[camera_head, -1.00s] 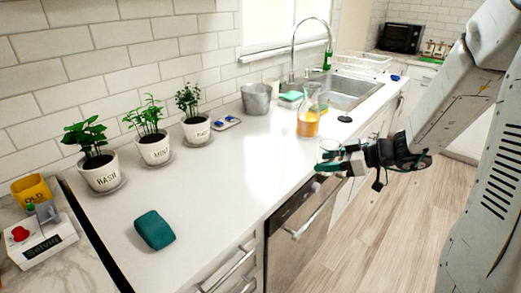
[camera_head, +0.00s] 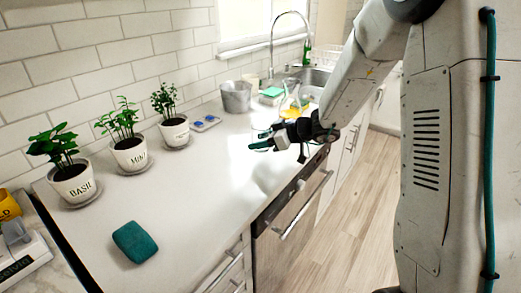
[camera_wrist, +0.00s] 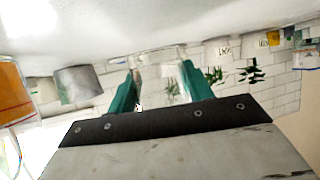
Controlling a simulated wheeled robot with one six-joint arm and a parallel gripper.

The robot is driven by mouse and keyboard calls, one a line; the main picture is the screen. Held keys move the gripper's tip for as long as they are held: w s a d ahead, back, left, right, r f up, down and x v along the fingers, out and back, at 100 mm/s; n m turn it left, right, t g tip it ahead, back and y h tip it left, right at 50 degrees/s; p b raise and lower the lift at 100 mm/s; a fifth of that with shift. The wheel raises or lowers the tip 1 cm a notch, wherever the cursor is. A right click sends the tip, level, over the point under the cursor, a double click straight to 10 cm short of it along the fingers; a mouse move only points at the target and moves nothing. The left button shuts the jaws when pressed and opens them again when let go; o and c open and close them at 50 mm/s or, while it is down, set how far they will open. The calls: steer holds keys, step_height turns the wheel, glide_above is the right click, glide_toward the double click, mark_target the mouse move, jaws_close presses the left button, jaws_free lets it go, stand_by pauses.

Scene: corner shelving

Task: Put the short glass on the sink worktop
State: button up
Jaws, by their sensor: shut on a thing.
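My gripper (camera_head: 262,140) is over the white sink worktop (camera_head: 200,185), right of the middle of the head view. Its green fingers also show in the wrist view (camera_wrist: 158,88), apart with a clear short glass (camera_wrist: 158,66) between them. The gripper is shut on this glass. In the head view the glass is hardly visible, as it is see-through and partly behind the fingers. The wrist view is upside down, with the worktop along its top. I cannot tell whether the glass touches the worktop.
Several potted herbs, such as the basil pot (camera_head: 73,186), line the wall. A grey metal pot (camera_head: 236,97) and an orange-filled flask (camera_wrist: 12,95) stand beyond the gripper. A teal block (camera_head: 135,242) lies at the front left. The worktop's middle is bare.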

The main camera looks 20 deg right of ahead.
steer(key=shift+w+a+f, duration=0.1)
steer(key=shift+f, duration=1.65)
steer(key=shift+f, duration=0.15)
steer(key=o, duration=1.2)
steer(key=shift+c, duration=0.2)
